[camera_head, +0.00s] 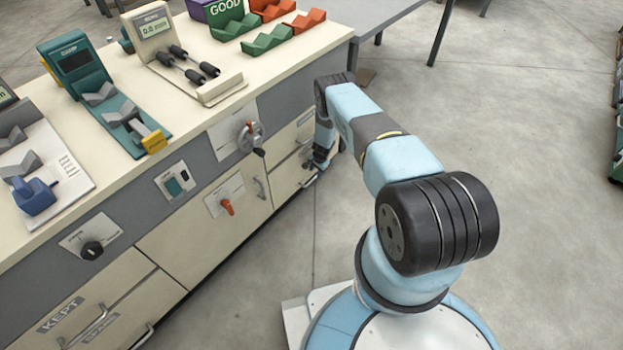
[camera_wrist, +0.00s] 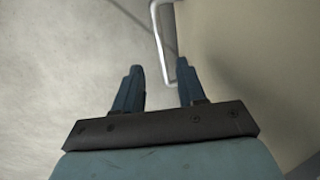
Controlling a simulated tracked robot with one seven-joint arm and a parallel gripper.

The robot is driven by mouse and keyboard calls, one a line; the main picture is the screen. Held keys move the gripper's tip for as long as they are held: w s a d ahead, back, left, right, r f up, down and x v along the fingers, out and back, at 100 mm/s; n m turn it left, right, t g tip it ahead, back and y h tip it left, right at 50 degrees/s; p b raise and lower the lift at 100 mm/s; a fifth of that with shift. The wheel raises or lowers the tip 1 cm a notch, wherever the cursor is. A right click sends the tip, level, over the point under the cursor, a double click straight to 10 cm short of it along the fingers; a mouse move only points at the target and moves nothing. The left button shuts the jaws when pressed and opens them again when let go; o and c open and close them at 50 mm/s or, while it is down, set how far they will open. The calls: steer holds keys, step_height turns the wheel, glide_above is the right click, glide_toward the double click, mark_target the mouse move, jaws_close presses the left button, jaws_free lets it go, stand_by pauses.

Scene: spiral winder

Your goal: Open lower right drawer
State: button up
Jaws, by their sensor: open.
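The right-hand drawers sit at the right end of the cream bench front, one above the other. The lower right drawer (camera_head: 288,180) looks shut; my arm hides part of it. My gripper (camera_head: 314,168) is low at its front in the head view. In the wrist view my gripper (camera_wrist: 160,80) is open. A metal bar handle (camera_wrist: 160,40) runs from the top of that view down to a bend at the right finger's tip. The bar lies between the lines of the two fingers, closer to the right one. I cannot tell whether finger and handle touch.
A cabinet door with a vertical handle (camera_head: 260,188) and an orange knob (camera_head: 227,207) is left of the drawers. A crank (camera_head: 251,137) sticks out above. A grey table (camera_head: 385,12) stands behind. The floor (camera_head: 540,150) to the right is clear.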

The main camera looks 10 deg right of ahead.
mark_target(313, 179)
steer(key=shift+w+a+f, duration=0.15)
steer(key=shift+f, duration=1)
steer(key=shift+w+a+f, duration=0.15)
steer(key=shift+w+f, duration=0.05)
steer(key=shift+f, duration=0.9)
steer(key=shift+w+a+f, duration=0.15)
steer(key=shift+f, duration=1)
steer(key=shift+c, duration=0.5)
jaws_close()
